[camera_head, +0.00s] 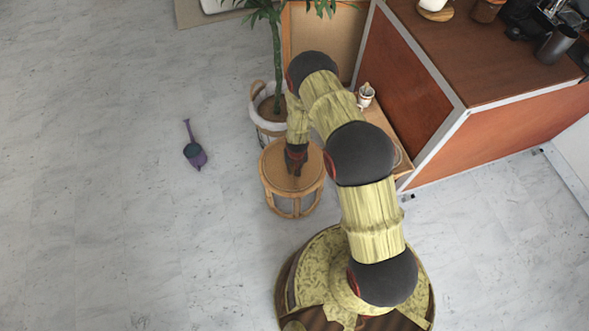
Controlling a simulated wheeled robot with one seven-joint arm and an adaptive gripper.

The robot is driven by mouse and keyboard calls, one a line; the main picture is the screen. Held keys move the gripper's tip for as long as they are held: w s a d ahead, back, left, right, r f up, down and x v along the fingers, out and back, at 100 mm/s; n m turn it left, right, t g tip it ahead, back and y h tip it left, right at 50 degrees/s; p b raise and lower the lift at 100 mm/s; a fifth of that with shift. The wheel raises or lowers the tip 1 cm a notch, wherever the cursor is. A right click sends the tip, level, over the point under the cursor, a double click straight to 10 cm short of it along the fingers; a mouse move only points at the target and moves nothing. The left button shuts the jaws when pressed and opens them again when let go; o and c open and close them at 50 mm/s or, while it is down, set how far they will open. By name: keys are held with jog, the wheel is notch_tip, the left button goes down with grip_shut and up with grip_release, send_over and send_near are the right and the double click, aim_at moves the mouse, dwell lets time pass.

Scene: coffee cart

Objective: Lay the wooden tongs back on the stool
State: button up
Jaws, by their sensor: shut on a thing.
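The stool (272,175) is a round, light-brown seat on curved legs, standing on the floor in the middle of the view. My gripper (296,171) points down over the middle of the stool's top, close to its surface. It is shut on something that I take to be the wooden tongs. The tongs themselves cannot be made out here; they are too small, blend with the wood, or are hidden by my gripper. I cannot tell whether they touch the seat.
A potted plant (277,60) in a basket stands just behind the stool. The coffee cart (415,75) is at the right, with a low wooden shelf bearing a small cup (366,94).

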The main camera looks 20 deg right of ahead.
jog(key=shift+f, duration=0.35)
jog(key=shift+f, duration=0.2)
jog(key=o, duration=0.6)
